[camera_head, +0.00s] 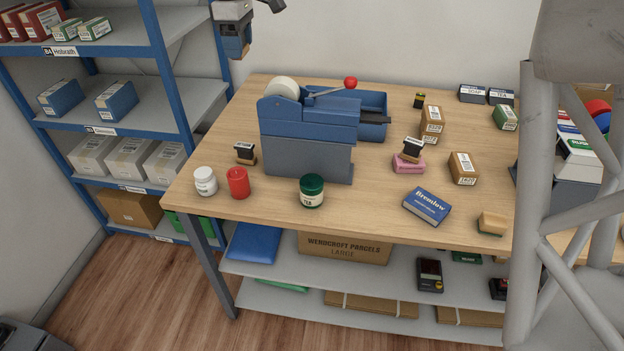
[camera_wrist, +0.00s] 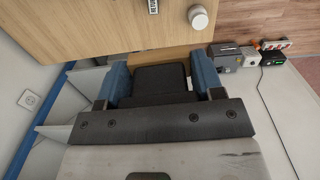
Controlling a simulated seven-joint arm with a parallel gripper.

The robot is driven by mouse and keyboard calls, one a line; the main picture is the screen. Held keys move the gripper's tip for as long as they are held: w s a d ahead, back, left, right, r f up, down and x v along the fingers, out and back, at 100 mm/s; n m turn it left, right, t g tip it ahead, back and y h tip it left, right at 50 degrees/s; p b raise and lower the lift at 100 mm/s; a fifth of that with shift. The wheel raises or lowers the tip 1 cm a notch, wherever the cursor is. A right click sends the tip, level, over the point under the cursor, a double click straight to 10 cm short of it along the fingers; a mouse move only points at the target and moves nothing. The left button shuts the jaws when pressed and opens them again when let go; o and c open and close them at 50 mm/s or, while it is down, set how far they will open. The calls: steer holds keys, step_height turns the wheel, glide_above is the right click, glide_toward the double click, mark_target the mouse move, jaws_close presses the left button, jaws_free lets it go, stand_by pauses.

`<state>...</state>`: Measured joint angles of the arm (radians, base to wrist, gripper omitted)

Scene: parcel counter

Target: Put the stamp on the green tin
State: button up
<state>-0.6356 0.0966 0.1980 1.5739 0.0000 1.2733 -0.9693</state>
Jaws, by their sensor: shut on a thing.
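My gripper (camera_head: 234,42) is high at the top of the head view, behind and left of the counter machine, well above the table. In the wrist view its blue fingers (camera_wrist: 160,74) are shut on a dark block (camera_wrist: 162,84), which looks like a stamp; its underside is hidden. The green tin (camera_head: 312,191), round with a dark green lid and a pale label, stands upright at the table's front, apart from the gripper. Two similar black-and-wood stamps are on the table: one at the left (camera_head: 245,153), one on a pink block (camera_head: 413,149).
A white jar (camera_head: 205,181) and a red cylinder (camera_head: 238,183) stand left of the tin. The blue machine (camera_head: 308,138) with its red-knobbed lever stands behind it. A blue box (camera_head: 427,206) lies to the right. The blue-posted shelf (camera_head: 150,90) is at the left.

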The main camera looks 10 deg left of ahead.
steer(key=s+d+f, duration=0.2)
steer(key=s+d, duration=1)
steer(key=s+d+f, duration=0.2)
steer(key=s+d, duration=0.9)
steer(key=d, duration=0.2)
step_height(320, 180, down, 18)
steer(key=shift+s, duration=0.3)
steer(key=shift+w, duration=0.1)
glide_above(311, 181)
steer(key=shift+f, duration=0.65)
steer(key=shift+f, duration=1.8)
